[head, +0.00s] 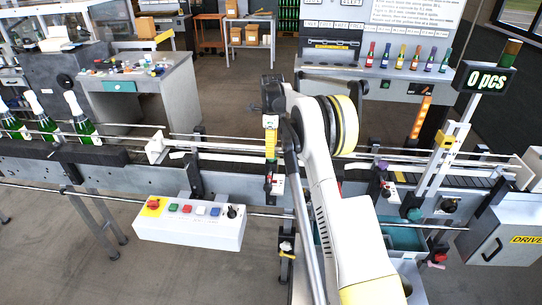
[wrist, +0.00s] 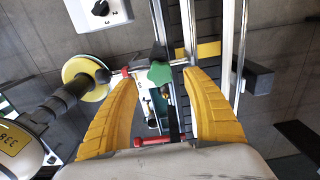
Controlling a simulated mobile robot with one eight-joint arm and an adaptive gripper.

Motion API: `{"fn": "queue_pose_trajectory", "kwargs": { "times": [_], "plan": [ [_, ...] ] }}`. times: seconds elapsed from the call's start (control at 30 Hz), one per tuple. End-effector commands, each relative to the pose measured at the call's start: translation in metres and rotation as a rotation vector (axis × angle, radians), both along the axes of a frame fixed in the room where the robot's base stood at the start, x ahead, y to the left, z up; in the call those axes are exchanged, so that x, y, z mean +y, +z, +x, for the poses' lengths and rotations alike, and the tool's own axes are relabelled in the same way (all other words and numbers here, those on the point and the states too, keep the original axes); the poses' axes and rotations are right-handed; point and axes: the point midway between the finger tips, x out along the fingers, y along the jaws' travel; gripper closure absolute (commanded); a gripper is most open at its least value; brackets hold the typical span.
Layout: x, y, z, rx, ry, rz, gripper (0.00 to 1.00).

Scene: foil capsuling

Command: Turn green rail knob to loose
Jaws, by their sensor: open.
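The green rail knob (wrist: 160,74) shows in the wrist view, between the tips of my two yellow fingers. My gripper (wrist: 161,78) is open, with a gap on both sides of the knob in the picture. I cannot tell how far below the fingertips the knob lies. Its setting cannot be read. In the head view my white arm reaches over the conveyor near the middle, and yellow finger parts (head: 270,143) show above the near rail.
A red knob (wrist: 126,71) sits by the left fingertip. The control box (head: 188,222) with coloured buttons is left of my arm. Metal guide rails (wrist: 235,50) run along the conveyor. Green bottles (head: 80,118) stand at the far left.

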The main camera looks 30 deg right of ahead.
Motion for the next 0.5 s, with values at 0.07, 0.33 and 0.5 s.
{"fn": "queue_pose_trajectory", "kwargs": {
  "times": [0.07, 0.33, 0.5],
  "plan": [
    [0.0, -0.014, 0.0, 0.0, 0.001, 0.0, 0.43],
    [0.0, -0.035, 0.0, 0.0, 0.001, 0.0, 0.43],
    [0.0, -0.035, 0.0, 0.0, 0.001, 0.0, 0.43]
  ]
}}
